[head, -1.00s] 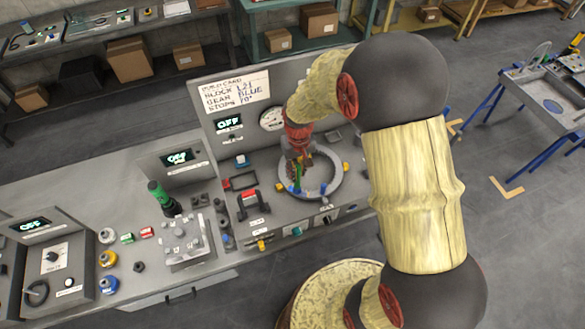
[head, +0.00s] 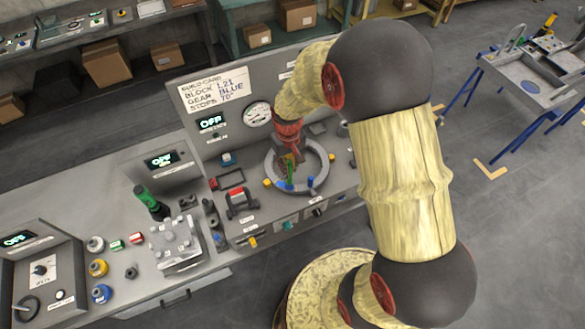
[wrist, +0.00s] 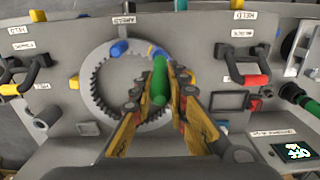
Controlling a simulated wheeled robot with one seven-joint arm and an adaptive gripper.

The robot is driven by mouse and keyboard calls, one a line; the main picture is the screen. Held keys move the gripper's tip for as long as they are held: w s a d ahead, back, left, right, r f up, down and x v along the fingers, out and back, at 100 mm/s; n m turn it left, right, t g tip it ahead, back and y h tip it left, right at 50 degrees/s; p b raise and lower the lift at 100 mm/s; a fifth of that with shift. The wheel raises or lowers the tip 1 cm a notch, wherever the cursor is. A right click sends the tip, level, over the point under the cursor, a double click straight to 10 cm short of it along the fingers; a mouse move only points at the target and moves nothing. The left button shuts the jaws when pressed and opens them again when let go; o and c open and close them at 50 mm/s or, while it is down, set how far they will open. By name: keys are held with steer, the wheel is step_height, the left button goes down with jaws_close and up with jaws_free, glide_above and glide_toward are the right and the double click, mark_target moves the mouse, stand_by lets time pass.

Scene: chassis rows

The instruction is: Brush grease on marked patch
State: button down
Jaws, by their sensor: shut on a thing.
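My gripper (head: 289,160) is shut on a green rod-like handle (wrist: 160,80), which I take to be the brush. The handle also shows as a small green strip in the head view (head: 290,170). Its far end and any bristles cannot be made out. A grey toothed ring (head: 325,163) lies on the bench panel, and my gripper is over its inner left part. In the wrist view the ring (wrist: 98,88) is behind the fingers, its right side largely hidden. I cannot tell whether the tool touches it.
Blue pegs (wrist: 119,48) and yellow pegs stand around the ring. A red-gripped handle (head: 237,196) is left of it. A gauge panel (head: 200,100) rises behind. A green-and-black cylinder (head: 148,200) and a grey block with posts (head: 175,243) stand further left.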

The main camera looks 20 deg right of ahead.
steer(key=w+a, duration=0.1)
steer(key=w, duration=0.1)
steer(key=w+a, duration=0.1)
steer(key=a, duration=0.1)
steer(key=shift+w+a, duration=0.2)
steer(key=shift+w, duration=0.15)
steer(key=shift+r, duration=0.15)
steer(key=shift+r+p, duration=1.65)
steer(key=shift+r, duration=1.35)
step_height(320, 180, up, 3)
steer(key=shift+f+p, duration=0.1)
steer(key=shift+p, duration=0.8)
